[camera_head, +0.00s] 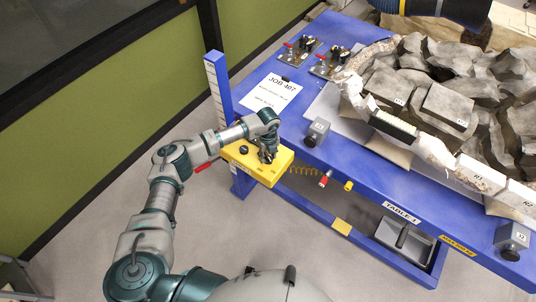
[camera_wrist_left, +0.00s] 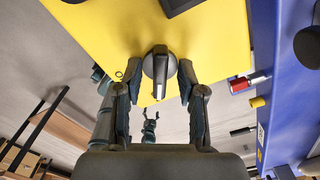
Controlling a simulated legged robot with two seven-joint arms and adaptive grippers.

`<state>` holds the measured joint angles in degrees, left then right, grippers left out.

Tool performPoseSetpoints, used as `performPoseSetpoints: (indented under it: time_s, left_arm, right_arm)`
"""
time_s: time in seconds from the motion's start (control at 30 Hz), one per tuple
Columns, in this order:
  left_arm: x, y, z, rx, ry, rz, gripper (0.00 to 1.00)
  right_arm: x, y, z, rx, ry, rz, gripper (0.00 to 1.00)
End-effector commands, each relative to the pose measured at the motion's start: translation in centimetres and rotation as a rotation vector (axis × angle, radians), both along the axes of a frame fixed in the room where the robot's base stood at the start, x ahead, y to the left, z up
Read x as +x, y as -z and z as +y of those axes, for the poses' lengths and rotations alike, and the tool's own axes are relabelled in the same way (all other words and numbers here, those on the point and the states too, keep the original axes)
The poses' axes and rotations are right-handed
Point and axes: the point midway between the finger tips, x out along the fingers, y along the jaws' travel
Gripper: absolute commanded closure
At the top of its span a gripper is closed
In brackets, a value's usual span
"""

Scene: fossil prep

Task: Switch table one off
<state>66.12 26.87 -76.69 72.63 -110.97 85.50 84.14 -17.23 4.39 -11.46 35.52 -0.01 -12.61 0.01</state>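A yellow control box (camera_head: 258,176) is mounted at the near left corner of the blue table (camera_head: 375,190), which carries a "TABLE 1" label (camera_head: 401,212). In the left wrist view, a dark rotary knob (camera_wrist_left: 160,68) with a raised grip stands on the box's yellow face (camera_wrist_left: 90,25). My left gripper (camera_wrist_left: 156,84) is open, with one finger on each side of the knob and a visible gap on both sides. In the head view the gripper (camera_head: 267,155) hides the knob. My right gripper is not in view.
A blue upright post (camera_head: 218,88) with a scale stands behind the box. A small grey block (camera_head: 316,132) and a "JOB 407" sheet (camera_head: 271,93) are on the table. Large fossil blocks (camera_head: 450,105) fill its right side. Red and yellow fittings (camera_head: 324,181) sit along the front edge.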

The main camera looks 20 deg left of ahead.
Motion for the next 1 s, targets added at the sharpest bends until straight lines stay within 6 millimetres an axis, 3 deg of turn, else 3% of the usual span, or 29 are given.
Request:
performPoseSetpoints:
  time_s: [0.17,0.3,0.33,0.67,1.0]
  left_arm:
    - [0.0,0.0,0.0,0.000,0.000,0.000,0.63]
    - [0.0,0.0,0.0,0.000,0.000,0.000,0.98]
    - [0.0,0.0,0.0,-0.001,0.000,-0.001,1.00]
    - [0.0,0.0,0.0,-0.002,0.016,-0.001,1.00]
    - [0.1,0.1,-0.1,-0.003,0.191,-0.003,1.00]
  right_arm:
    - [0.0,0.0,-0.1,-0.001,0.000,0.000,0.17]
    - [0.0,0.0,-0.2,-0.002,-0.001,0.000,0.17]
    - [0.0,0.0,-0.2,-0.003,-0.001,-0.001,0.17]
    - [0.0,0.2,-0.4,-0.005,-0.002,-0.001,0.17]
    - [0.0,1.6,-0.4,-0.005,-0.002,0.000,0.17]
